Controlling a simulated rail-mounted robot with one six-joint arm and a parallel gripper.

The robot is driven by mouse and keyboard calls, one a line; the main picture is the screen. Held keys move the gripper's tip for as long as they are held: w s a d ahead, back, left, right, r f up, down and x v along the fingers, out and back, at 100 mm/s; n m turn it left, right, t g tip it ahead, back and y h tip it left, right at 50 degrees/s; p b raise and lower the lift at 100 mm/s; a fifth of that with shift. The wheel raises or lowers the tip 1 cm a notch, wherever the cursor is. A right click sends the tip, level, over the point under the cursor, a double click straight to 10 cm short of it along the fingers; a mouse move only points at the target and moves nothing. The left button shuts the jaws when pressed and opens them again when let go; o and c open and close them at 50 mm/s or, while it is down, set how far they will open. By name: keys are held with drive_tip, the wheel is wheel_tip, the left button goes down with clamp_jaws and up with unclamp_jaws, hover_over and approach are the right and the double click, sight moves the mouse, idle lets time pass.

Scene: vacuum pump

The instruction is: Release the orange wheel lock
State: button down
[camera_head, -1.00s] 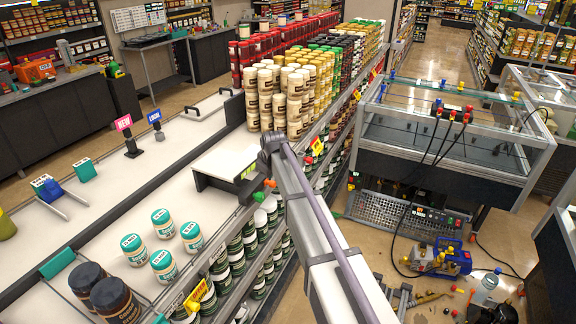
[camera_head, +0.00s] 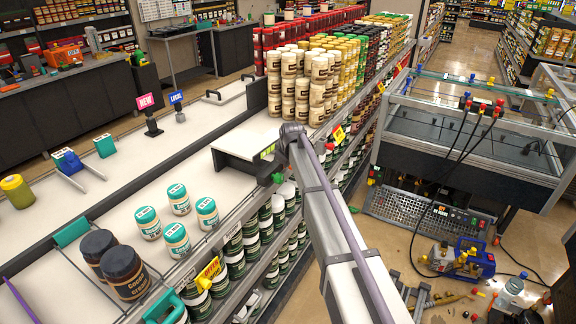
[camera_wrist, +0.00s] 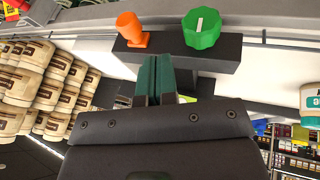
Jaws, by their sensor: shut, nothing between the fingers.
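An orange flared knob (camera_wrist: 130,28), which looks like the orange wheel lock, stands on a dark bar (camera_wrist: 185,50) at the top of the wrist view. A green knob with a white mark (camera_wrist: 202,29) is to its right on the same bar. My gripper (camera_wrist: 156,68) has its dark green fingers shut and empty. In the picture the fingertips lie just below the bar, between and below the two knobs, apart from the orange one. In the head view the green knob (camera_head: 278,178) shows beside my arm; I cannot make out the orange one there.
Stacked cream jars (camera_head: 320,85) stand close by and also fill the left of the wrist view (camera_wrist: 22,85). A blue and yellow pump (camera_head: 474,260) with hoses is on the floor at right.

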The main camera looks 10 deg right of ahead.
sight(289, 168)
drive_tip(key=w+d+f+b, duration=0.1)
drive_tip(key=f, duration=0.1)
drive_tip(key=w+d+f+b, duration=0.1)
drive_tip(key=w, duration=0.1)
drive_tip(key=shift+w+f, duration=0.2)
drive_tip(key=shift+f, duration=0.2)
drive_tip(key=shift+d, duration=0.1)
